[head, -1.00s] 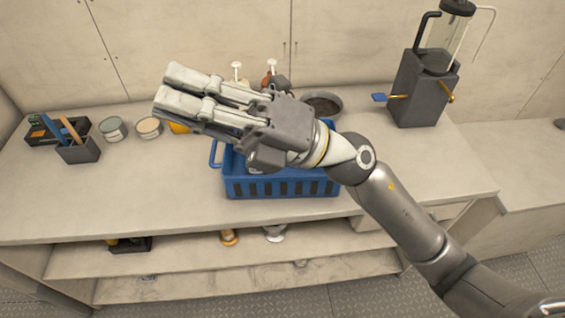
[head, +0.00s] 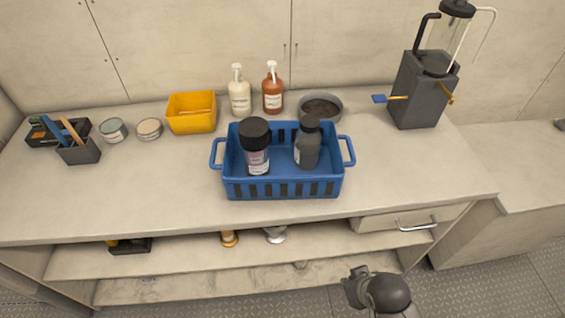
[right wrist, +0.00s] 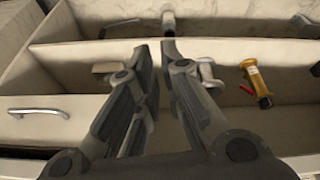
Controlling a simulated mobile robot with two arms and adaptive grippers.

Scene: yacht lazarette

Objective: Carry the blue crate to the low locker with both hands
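The blue crate (head: 282,190) stands upright on the counter in the head view, with a loop handle at each short end. It holds a black-capped jar (head: 256,147) with a label and a dark grey bottle (head: 307,146). A lower pale surface (head: 535,165) lies to the right; I cannot tell if it is the low locker. My right gripper (right wrist: 158,52) is open and empty in the right wrist view, facing the shelves below the counter, apart from the crate. In the head view only a dark piece of my right arm shows at bottom. My left gripper is out of view.
Behind the crate stand a yellow bin (head: 191,122), a cream pump bottle (head: 239,97), an orange pump bottle (head: 273,94) and a grey round dish (head: 321,107). A dark apparatus (head: 420,95) stands right. A drawer handle (head: 417,226) sticks out below. The counter's front left is clear.

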